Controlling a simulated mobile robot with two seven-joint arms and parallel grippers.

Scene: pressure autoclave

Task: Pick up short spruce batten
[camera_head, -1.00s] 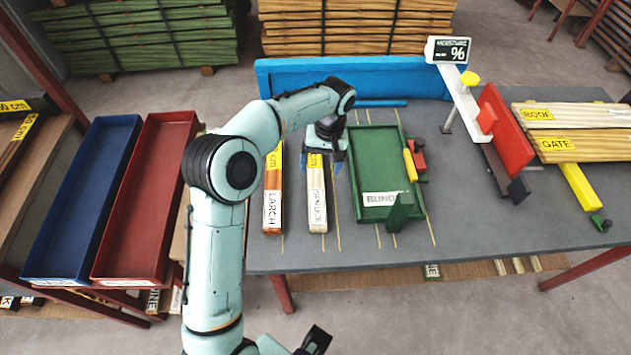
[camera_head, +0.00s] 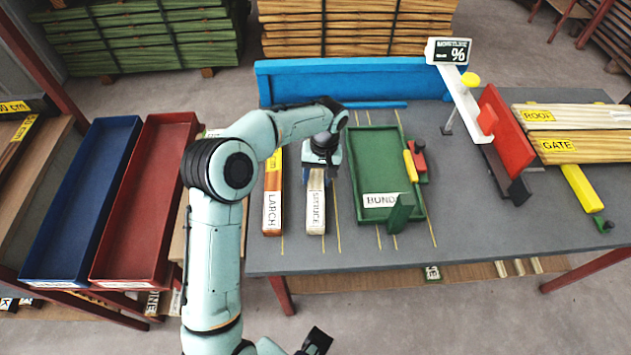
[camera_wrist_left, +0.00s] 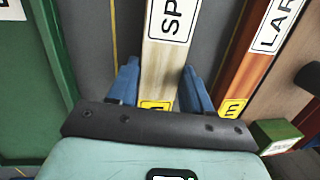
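The short spruce batten (camera_head: 316,205) is a pale wooden bar with a white SPRUCE label, lying on the grey table. In the left wrist view the spruce batten (camera_wrist_left: 163,70) runs between the two blue fingers. My left gripper (camera_head: 322,160) is over its far end, pointing down. In the left wrist view my left gripper (camera_wrist_left: 160,88) is open, with one finger on each side of the batten. The gaps look narrow, and I cannot tell whether a finger touches. The gripper hides the batten's far end in the head view. My right gripper does not show clearly.
An orange-brown LARCH batten (camera_head: 272,205) lies close to the left. A green tray (camera_head: 372,150) stands close to the right. A blue beam (camera_head: 350,80) borders the table's back. Red (camera_head: 150,195) and blue (camera_head: 85,195) trays stand left. A moisture meter (camera_head: 462,95) stands right.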

